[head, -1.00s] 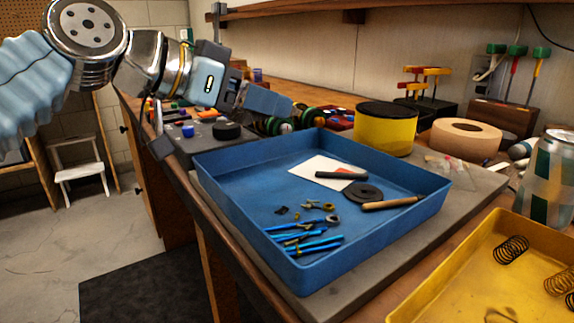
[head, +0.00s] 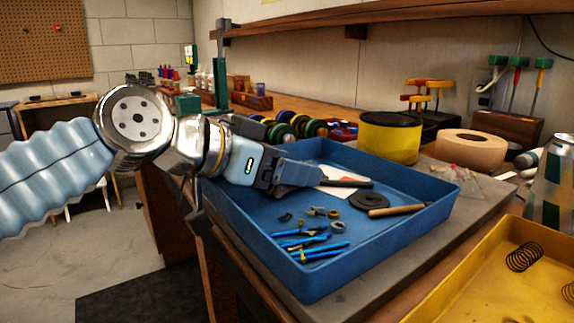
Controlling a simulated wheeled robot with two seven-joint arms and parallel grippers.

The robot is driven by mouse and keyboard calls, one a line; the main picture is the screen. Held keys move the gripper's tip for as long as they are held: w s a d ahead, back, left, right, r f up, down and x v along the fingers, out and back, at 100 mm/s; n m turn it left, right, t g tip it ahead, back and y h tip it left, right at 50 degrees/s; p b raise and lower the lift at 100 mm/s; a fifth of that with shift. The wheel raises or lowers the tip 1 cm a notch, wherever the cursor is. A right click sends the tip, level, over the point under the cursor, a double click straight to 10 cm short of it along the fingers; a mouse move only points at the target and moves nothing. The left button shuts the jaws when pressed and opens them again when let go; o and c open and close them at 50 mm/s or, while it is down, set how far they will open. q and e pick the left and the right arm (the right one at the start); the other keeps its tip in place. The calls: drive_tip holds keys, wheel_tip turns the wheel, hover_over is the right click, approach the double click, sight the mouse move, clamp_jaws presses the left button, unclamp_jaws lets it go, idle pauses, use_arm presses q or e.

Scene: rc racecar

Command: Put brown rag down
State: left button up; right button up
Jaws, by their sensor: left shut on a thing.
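My left gripper (head: 313,174) reaches in from the left, over the back left part of the blue tray (head: 330,288). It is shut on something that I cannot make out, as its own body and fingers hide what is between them. No brown rag can be made out in the head view. My right gripper is not in view.
The tray holds blue-handled pliers (head: 320,252), a black disc (head: 368,200), a wood-handled tool (head: 392,210) and a partly hidden white card (head: 335,175). A yellow tin (head: 390,140), a tape roll (head: 470,149) and a yellow tray (head: 445,285) stand around it.

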use_arm(q)
drive_tip(key=o, duration=0.7)
drive_tip(key=shift+r+p, duration=0.1)
drive_tip(key=shift+p, duration=0.2)
drive_tip(key=v, duration=1.2)
